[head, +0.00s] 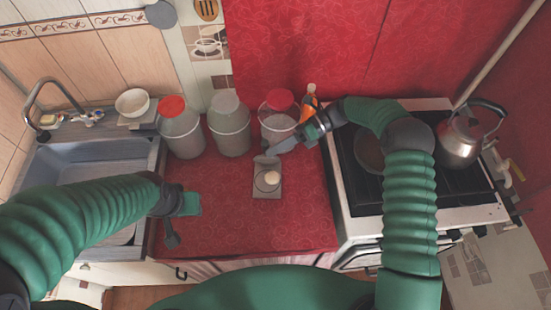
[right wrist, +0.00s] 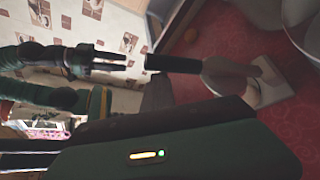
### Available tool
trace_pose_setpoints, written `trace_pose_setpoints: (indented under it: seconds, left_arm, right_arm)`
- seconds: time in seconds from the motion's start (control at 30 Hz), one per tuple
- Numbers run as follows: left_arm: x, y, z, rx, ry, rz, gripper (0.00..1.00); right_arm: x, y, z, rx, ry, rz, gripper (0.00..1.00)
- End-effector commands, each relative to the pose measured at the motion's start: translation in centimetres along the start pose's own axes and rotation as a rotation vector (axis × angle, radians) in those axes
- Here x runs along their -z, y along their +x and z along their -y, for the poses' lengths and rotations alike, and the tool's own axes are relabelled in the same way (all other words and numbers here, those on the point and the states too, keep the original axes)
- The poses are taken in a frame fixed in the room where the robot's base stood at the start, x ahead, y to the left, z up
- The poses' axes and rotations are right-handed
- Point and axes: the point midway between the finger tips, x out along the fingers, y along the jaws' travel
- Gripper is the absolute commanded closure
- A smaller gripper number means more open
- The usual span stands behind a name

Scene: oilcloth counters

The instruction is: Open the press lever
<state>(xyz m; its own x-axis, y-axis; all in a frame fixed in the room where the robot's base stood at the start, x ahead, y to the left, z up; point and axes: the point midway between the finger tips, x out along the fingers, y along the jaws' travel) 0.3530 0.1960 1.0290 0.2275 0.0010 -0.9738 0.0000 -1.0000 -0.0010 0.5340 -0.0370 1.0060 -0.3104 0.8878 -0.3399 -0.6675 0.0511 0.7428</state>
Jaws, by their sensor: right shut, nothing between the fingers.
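The press (head: 260,190) is a small grey plate with a round cream piece (head: 272,178) on it, on the red counter. A grey flap-like part (head: 266,160) stands at its far edge; I cannot tell how far it is raised. My right gripper (head: 286,146) is shut and empty at the far right of the press, close to that part; contact is unclear. In the right wrist view the press (right wrist: 272,84) shows at right, partly covered by a grey part. My left gripper (head: 171,238) hangs over the counter's left front, away from the press; its jaws are unclear.
Several lidded containers (head: 229,130) stand behind the press, with an orange bottle (head: 309,104) beside them. A stove (head: 345,190) with a kettle (head: 463,138) is at right, a sink (head: 85,165) at left. The red counter (head: 225,215) is clear in front of the press.

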Motion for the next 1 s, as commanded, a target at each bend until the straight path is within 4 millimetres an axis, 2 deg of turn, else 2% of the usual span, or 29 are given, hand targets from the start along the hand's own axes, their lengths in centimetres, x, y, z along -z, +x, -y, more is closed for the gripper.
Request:
trace_pose_setpoints:
  seconds: [0.23, 0.77, 0.87, 1.0]
  left_arm:
    - [-0.1, 0.2, 0.0, 0.000, 0.000, 0.000, 0.64]
    - [-0.1, 0.4, 0.0, 0.000, 0.000, 0.000, 0.64]
    - [-0.2, 0.9, 0.0, 0.000, 0.000, 0.000, 0.64]
    - [-0.5, 2.0, 0.0, 0.000, 0.000, 0.000, 0.64]
  right_arm:
    - [-0.8, -0.4, 0.2, 0.000, -0.001, 0.001, 1.00]
    - [-0.8, -0.7, 0.3, 0.000, -0.001, 0.001, 1.00]
    - [-0.7, -1.9, 0.6, 0.002, -0.001, 0.003, 1.00]
    - [-0.6, -5.3, 0.8, 0.004, -0.003, 0.004, 1.00]
